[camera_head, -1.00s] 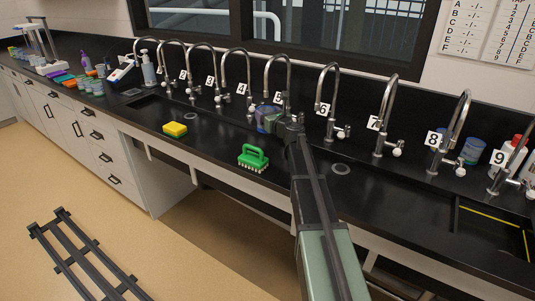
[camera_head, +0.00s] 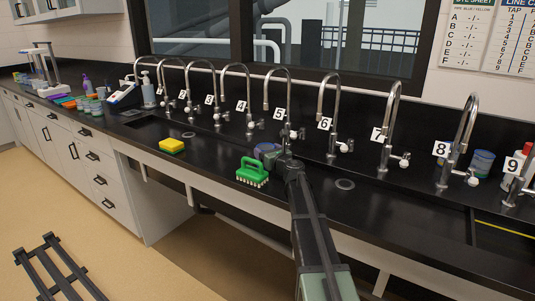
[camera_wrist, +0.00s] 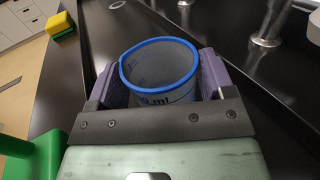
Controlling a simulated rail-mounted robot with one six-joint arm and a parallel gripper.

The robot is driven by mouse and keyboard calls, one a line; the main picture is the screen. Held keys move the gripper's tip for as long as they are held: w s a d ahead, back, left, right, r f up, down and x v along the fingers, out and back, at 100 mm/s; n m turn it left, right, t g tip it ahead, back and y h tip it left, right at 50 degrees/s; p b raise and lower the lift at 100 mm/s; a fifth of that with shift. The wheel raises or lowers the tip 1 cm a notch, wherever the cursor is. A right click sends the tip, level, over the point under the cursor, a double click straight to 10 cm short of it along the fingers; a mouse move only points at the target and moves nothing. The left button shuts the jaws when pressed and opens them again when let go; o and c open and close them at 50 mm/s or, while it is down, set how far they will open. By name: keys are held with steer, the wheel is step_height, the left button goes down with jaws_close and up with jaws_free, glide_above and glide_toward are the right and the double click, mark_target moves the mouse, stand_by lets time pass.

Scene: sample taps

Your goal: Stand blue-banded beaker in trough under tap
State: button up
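The blue-banded beaker (camera_wrist: 160,75) is a clear cup with a blue rim and printed marks. In the wrist view it sits upright between the purple finger pads of my gripper (camera_wrist: 163,85), which is shut on it. In the head view the beaker (camera_head: 266,150) is partly hidden by my gripper (camera_head: 277,156), just in front of tap 5 (camera_head: 289,115) and below its spout. The black trough (camera_head: 215,141) runs along the counter under the taps. The beaker's base is hidden, so I cannot tell whether it touches the trough floor.
A green brush (camera_head: 252,171) and a yellow sponge (camera_head: 171,146) lie on the counter's front strip, left of my arm. Tap 4 (camera_head: 249,105) and tap 6 (camera_head: 332,130) flank tap 5.

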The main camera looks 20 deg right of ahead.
steer(key=shift+o, duration=1.4)
steer(key=shift+r, duration=0.25)
steer(key=s, duration=0.7)
steer(key=shift+s+d, duration=0.25)
steer(key=shift+s, duration=0.05)
steer(key=shift+f, duration=0.1)
